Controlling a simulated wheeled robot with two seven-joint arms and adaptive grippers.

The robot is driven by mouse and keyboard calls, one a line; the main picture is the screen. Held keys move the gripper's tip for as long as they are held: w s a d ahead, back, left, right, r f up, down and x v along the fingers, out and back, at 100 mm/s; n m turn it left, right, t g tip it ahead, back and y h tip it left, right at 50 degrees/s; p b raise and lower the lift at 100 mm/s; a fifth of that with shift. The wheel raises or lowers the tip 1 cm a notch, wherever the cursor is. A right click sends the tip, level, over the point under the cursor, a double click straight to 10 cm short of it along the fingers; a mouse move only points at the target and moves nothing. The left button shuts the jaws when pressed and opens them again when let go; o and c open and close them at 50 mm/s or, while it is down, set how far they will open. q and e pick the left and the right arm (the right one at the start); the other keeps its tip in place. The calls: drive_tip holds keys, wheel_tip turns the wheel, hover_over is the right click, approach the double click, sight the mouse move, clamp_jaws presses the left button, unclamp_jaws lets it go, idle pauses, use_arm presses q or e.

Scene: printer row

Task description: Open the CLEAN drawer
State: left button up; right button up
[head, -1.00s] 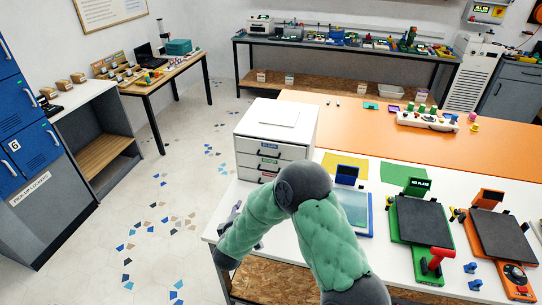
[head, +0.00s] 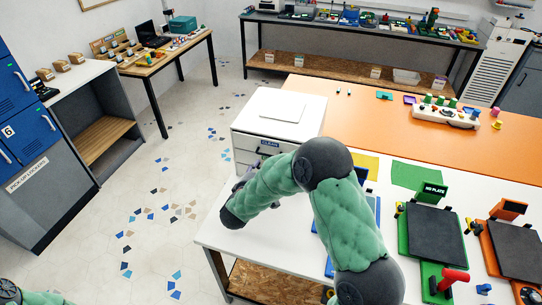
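The white drawer unit (head: 279,110) stands at the left end of the workbench. Its CLEAN drawer (head: 268,144) is the top one, with a blue label, and looks shut. The drawers below it are mostly hidden behind my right arm. My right gripper (head: 246,174) is at the left part of the unit's front, below the CLEAN label. It is largely hidden by my forearm, so I cannot tell its opening or whether it touches the unit. My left gripper is out of view; only a bit of my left arm shows at the bottom left corner.
The white worktop (head: 224,240) carries a green-framed machine (head: 437,232) and an orange-framed one (head: 515,250) at the right. An orange surface (head: 360,120) lies behind, with yellow and green sheets in front of it. Patterned floor (head: 150,235) is free at the left.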

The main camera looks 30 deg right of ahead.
drive_tip(key=b+x, duration=0.1)
drive_tip(key=x, duration=0.7)
drive_tip(key=shift+w+d+b, duration=0.2)
drive_tip(key=shift+d+b, duration=0.1)
drive_tip(key=shift+b, duration=0.1)
drive_tip(key=shift+f, duration=0.1)
clamp_jaws()
